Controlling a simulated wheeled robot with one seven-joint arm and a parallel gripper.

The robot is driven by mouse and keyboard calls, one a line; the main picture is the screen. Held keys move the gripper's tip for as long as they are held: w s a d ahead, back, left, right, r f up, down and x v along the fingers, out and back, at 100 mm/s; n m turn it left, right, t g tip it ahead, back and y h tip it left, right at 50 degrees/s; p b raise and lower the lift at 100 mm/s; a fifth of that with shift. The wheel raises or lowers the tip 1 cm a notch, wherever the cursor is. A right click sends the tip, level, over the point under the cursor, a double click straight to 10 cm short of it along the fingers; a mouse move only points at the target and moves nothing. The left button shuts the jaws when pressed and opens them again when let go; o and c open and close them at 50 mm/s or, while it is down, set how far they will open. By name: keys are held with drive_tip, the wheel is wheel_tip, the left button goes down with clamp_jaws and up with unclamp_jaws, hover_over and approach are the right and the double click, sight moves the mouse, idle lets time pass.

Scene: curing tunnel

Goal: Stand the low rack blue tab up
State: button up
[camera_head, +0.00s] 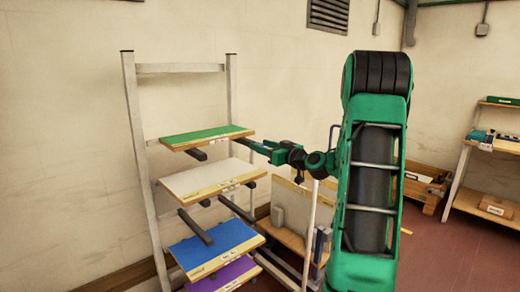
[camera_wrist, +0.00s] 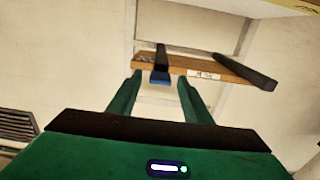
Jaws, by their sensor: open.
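In the wrist view a small blue piece (camera_wrist: 160,79) sits at the near end of a dark bar, against a wooden board edge. It looks like the blue tab, lying in line with the bar. My gripper (camera_wrist: 160,76) is open, with its two green fingers on either side of the blue piece. I cannot tell how far apart they are in depth, and no contact shows. In the head view my gripper (camera_head: 243,143) is beside the right end of the top green board (camera_head: 205,136). The tab cannot be made out there.
The rack (camera_head: 133,120) also holds a white board (camera_head: 205,178), a blue board (camera_head: 215,243) and a purple board (camera_head: 222,275) below. Dark bars (camera_head: 195,226) jut out between them. Panels on a wooden cart (camera_head: 290,238) stand right of the rack. Shelves (camera_head: 480,150) stand far right.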

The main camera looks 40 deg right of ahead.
drive_tip(key=shift+c, duration=0.3)
drive_tip(key=c, duration=1)
